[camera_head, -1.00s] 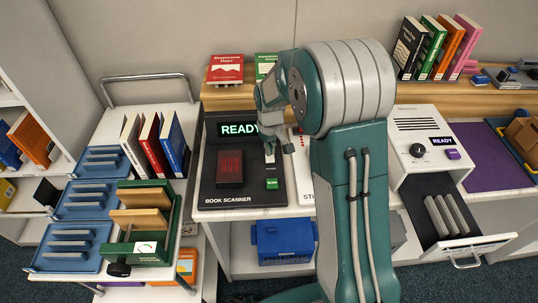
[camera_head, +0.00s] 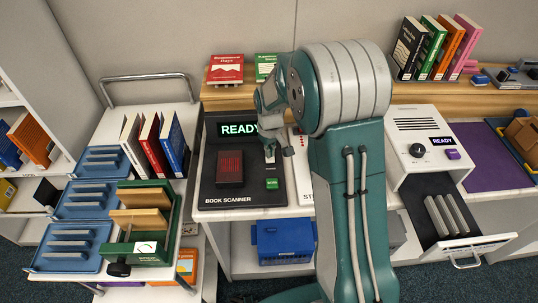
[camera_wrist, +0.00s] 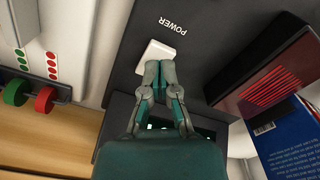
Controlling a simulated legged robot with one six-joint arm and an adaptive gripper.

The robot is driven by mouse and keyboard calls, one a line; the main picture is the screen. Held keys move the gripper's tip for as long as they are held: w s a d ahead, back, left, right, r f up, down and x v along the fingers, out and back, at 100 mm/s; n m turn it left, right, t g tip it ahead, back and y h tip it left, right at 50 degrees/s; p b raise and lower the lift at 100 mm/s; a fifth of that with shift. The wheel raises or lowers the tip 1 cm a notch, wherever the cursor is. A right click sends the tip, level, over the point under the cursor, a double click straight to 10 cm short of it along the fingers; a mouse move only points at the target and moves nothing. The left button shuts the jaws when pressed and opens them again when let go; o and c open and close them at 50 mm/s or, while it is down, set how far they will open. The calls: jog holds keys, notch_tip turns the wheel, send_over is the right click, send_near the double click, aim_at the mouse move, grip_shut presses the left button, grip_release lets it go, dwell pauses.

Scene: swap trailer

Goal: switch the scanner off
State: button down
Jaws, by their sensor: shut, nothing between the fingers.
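The book scanner (camera_head: 240,195) is a black unit on the white counter, with a lit display (camera_head: 237,129) reading READY. It has a green SCAN button (camera_head: 272,184) and a dark block with red lines (camera_head: 229,168). In the wrist view a white rocker switch (camera_wrist: 154,56) sits beside the word POWER. My gripper (camera_wrist: 158,66) is shut and empty, its fingertips at the switch's edge; I cannot tell if they touch it. In the head view my gripper (camera_head: 270,156) hides most of the switch.
A cart with blue trays (camera_head: 85,205) and upright books stands at the left. A white machine (camera_head: 424,140) with an open drawer (camera_head: 468,247) stands at the right. Two books (camera_head: 226,69) rest on the wooden shelf behind the scanner.

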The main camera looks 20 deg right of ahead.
aim_at(270, 159)
jog(key=shift+f, duration=0.9)
dwell(0.5)
jog(key=shift+r, duration=3.55)
